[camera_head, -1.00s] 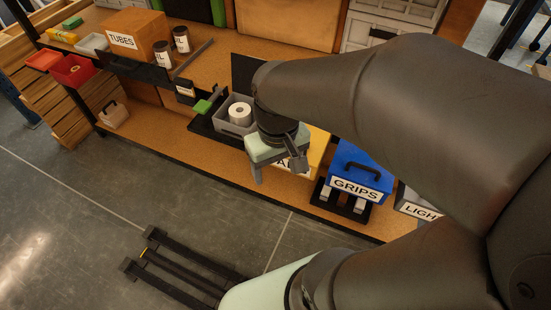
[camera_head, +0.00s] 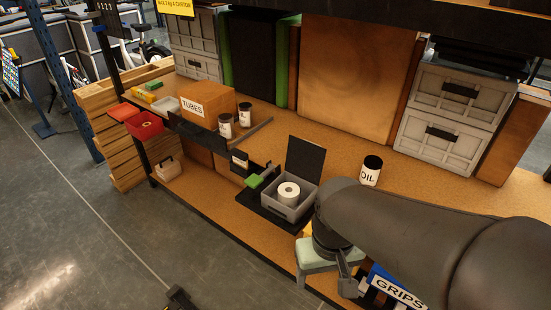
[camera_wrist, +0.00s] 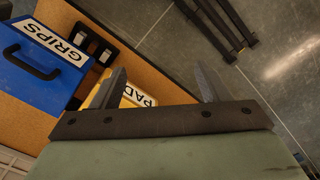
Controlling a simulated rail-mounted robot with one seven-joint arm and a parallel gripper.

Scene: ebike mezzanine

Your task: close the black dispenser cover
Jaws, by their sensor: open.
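The black dispenser cover (camera_head: 304,160) stands upright, open, at the back edge of a grey dispenser box (camera_head: 291,208). A white roll (camera_head: 288,194) sits in the open box. My gripper (camera_head: 325,288) is to the right of the box and nearer the camera, apart from the cover, and points downward. In the wrist view the gripper (camera_wrist: 162,85) has its two fingers wide apart with nothing between them. The cover is not in the wrist view.
A blue GRIPS case (camera_head: 395,290) and a yellow PADS box (camera_wrist: 128,93) are near my gripper. An OIL can (camera_head: 371,171) stands behind my arm.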

